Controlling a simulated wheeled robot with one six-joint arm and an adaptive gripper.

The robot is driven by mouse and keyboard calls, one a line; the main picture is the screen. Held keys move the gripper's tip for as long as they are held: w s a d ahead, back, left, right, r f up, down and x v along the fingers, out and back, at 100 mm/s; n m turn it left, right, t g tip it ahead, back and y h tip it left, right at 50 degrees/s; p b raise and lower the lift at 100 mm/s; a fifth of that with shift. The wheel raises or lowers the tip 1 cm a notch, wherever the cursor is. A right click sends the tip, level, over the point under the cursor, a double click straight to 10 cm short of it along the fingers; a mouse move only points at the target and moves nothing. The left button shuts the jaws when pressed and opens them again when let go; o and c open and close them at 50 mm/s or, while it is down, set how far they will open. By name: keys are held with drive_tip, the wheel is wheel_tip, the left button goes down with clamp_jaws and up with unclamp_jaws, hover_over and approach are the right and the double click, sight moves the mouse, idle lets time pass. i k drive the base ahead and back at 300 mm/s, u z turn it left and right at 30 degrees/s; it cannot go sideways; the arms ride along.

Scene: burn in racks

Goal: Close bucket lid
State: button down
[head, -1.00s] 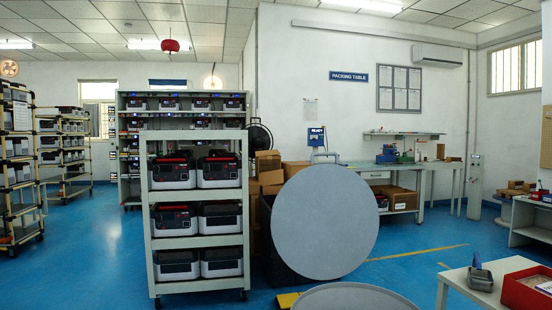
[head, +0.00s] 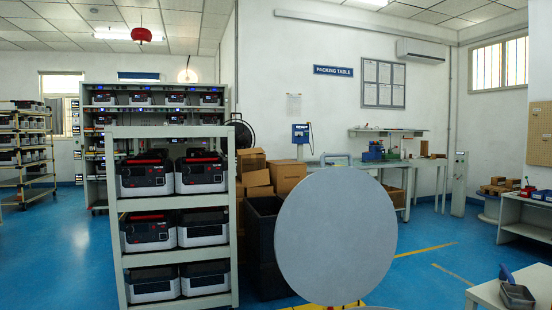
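A large round grey disc (head: 336,236), which looks like the bucket lid, stands nearly upright in the lower middle of the head view. A small grey-blue piece (head: 336,157) shows just above its top edge. A sliver of another grey curved surface (head: 370,307) shows at the bottom edge below it; it may be the bucket, but most of it is out of view. My gripper is not in view.
A rack (head: 176,251) with several black-and-white units stands close on the left. A black bin (head: 265,235) and cardboard boxes (head: 286,178) are behind the disc. A pale table (head: 488,294) with a grey tool (head: 517,293) is at lower right. Blue floor (head: 415,270) is clear between.

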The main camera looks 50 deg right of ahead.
sight(336, 233)
drive_tip(key=z, duration=0.3)
drive_tip(key=i, duration=1.2)
drive_tip(key=z, duration=0.7)
